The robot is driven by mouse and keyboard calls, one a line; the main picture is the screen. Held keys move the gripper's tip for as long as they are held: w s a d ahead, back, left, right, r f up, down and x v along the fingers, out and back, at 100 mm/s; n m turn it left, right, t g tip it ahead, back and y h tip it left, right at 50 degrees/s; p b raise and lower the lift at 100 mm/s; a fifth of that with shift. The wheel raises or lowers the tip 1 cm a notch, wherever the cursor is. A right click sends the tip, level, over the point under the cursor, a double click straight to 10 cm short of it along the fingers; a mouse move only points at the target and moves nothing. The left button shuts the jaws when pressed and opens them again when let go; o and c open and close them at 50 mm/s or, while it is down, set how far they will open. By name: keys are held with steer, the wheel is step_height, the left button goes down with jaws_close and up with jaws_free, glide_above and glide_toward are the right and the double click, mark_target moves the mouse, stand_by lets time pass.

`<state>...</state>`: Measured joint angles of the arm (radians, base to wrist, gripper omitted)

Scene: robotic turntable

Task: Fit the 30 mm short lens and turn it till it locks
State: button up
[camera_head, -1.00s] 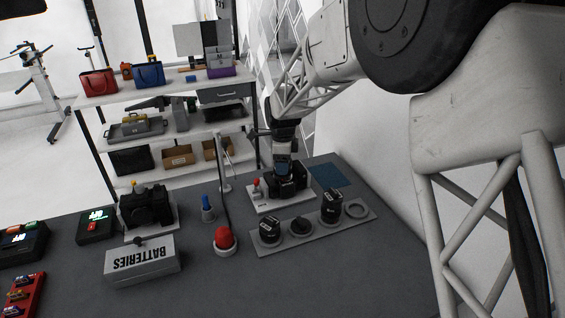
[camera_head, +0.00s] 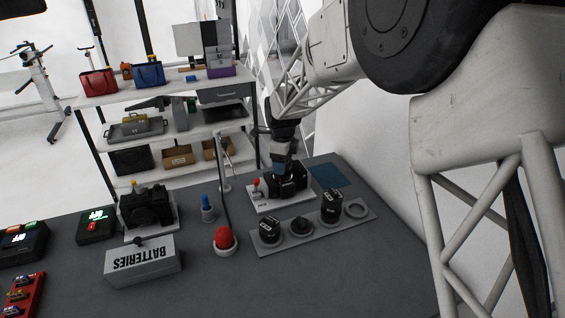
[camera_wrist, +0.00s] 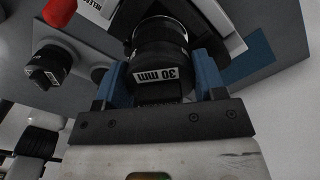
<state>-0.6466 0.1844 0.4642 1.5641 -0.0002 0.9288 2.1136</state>
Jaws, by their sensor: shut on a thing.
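My gripper (camera_wrist: 162,88) is shut on the 30 mm lens (camera_wrist: 158,58), a black barrel with a white "30 mm" label, in the wrist view. The blue fingers are on both sides of it. The lens is at the front of the camera body (camera_wrist: 215,20); I cannot tell whether it is seated or locked. In the head view, my gripper (camera_head: 282,165) is above the black camera (camera_head: 290,183) on its white base plate (camera_head: 264,204), and the lens is mostly hidden by the gripper.
A grey tray (camera_head: 285,244) holds a lens (camera_head: 270,231), a round black part (camera_head: 301,226) and a taller lens (camera_head: 331,206), with an empty ring (camera_head: 357,211) at its right. A red dome (camera_head: 224,238) and a batteries box (camera_head: 140,261) stand to the left.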

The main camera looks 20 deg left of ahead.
steer(key=o, duration=1.2)
steer(key=shift+c, duration=0.2)
steer(key=shift+r, duration=0.1)
steer(key=shift+r, duration=3.8)
steer(key=shift+d, duration=0.1)
